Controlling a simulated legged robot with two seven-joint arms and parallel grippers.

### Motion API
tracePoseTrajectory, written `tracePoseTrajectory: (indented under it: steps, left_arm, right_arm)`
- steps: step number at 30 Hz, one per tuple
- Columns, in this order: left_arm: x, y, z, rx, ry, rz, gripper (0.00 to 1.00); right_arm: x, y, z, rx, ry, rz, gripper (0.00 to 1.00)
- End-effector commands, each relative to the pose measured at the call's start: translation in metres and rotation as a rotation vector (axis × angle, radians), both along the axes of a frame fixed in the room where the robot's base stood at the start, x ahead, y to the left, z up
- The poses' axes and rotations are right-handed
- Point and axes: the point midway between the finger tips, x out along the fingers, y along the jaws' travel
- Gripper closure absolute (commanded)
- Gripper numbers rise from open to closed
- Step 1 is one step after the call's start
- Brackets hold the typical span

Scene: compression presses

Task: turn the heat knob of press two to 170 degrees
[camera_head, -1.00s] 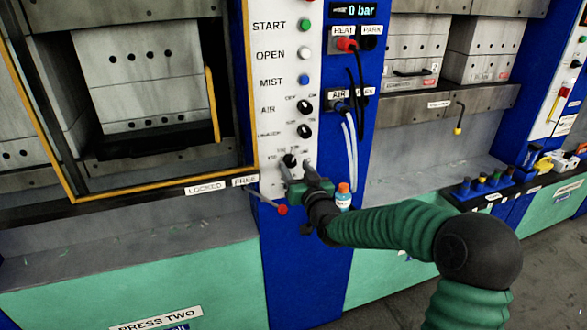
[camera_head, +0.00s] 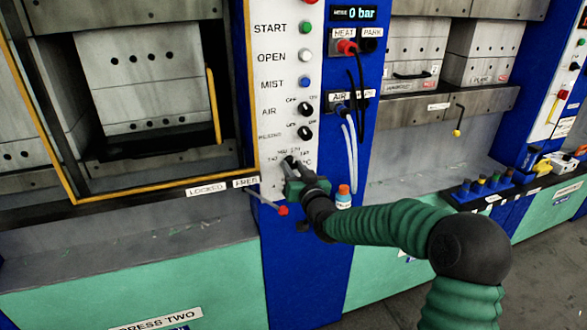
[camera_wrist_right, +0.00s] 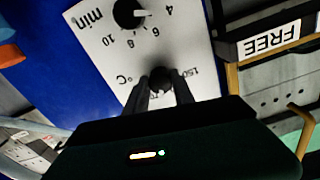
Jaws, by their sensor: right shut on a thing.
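Press two's white control panel (camera_head: 285,100) shows in the head view. The heat knob sits low on it, mostly hidden by my right gripper (camera_head: 293,168). In the right wrist view the black heat knob (camera_wrist_right: 161,78) lies between my gripper's two dark fingers (camera_wrist_right: 160,92), beside a °C mark. A 150 mark shows to its right and a partly covered mark below it. My right gripper is shut on the knob. The exact knob setting cannot be read. My left gripper is not in view.
A timer knob (camera_wrist_right: 129,12) marked "min" sits close to the heat knob. A lever with a red tip (camera_head: 282,210) and a small bottle with an orange cap (camera_head: 343,190) are near my right gripper. Black and white hoses (camera_head: 349,135) hang at right.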

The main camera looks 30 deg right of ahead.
Motion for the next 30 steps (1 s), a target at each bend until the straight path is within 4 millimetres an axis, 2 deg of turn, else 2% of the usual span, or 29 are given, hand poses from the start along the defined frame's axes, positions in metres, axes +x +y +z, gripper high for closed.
tracePoseTrajectory:
  steps: [4,11,12,17,26,30]
  left_arm:
    - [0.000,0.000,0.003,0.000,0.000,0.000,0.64]
    - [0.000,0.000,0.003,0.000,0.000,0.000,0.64]
    - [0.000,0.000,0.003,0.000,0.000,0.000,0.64]
    - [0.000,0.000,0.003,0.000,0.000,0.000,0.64]
    - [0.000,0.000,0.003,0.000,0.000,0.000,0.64]
    - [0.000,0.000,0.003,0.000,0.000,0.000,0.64]
  right_arm:
    - [0.000,-0.001,0.000,0.086,-0.019,-0.003,1.00]
    - [-0.001,-0.001,-0.001,0.092,-0.020,-0.003,1.00]
    - [-0.001,-0.001,-0.001,0.092,-0.020,-0.003,0.68]
    - [0.000,-0.001,0.000,0.091,-0.022,-0.002,0.48]
    - [-0.002,0.000,0.000,0.090,-0.022,-0.001,0.48]
    - [-0.018,0.004,0.001,0.088,-0.021,-0.002,0.48]
